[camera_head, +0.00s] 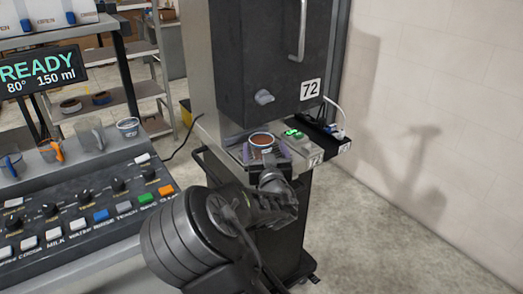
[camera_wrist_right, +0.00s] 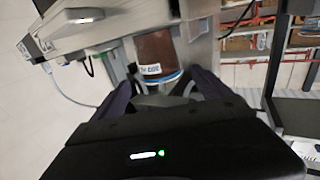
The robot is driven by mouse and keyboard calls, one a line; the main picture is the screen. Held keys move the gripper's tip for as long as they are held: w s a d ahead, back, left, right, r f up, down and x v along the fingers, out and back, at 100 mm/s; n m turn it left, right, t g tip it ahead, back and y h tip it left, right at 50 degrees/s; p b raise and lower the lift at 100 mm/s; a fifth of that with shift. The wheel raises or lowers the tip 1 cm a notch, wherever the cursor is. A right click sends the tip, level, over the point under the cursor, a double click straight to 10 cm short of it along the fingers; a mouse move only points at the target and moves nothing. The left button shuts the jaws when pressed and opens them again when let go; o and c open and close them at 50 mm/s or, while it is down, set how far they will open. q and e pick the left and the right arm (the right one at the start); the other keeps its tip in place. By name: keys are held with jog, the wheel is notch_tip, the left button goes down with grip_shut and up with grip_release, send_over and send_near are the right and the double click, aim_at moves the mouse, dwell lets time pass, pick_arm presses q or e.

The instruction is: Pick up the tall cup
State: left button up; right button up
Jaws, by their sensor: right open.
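A cup with a brown inside and a light label (camera_head: 262,141) stands upright under the dark dispenser marked 72. In the right wrist view the same cup (camera_wrist_right: 155,52) appears upside down, with a brown wall, a label and a blue-white rim. My right gripper (camera_head: 266,157) is open in front of the cup, with its purple-grey fingers on either side of it. In the wrist view the fingers (camera_wrist_right: 160,88) flank the cup's rim end, with gaps visible; whether either touches cannot be told. My left gripper is not in view.
The dispenser body (camera_head: 265,65) overhangs the cup. A small device with a green light (camera_head: 293,134) stands close to its right. A button panel (camera_head: 85,215) and several other cups, one white (camera_head: 128,127), are at left. Open floor lies at right.

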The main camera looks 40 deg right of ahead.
aim_at(260, 136)
jog(key=shift+w+d, duration=0.1)
jog(key=shift+w, duration=0.05)
jog(key=x, duration=0.5)
jog(key=shift+w+f+p, duration=0.1)
jog(key=shift+f+p, duration=0.1)
jog(key=shift+p, duration=0.2)
jog(key=shift+c, duration=0.2)
jog(key=c, duration=1.6)
jog(key=shift+r, duration=0.15)
jog(key=shift+c, duration=0.2)
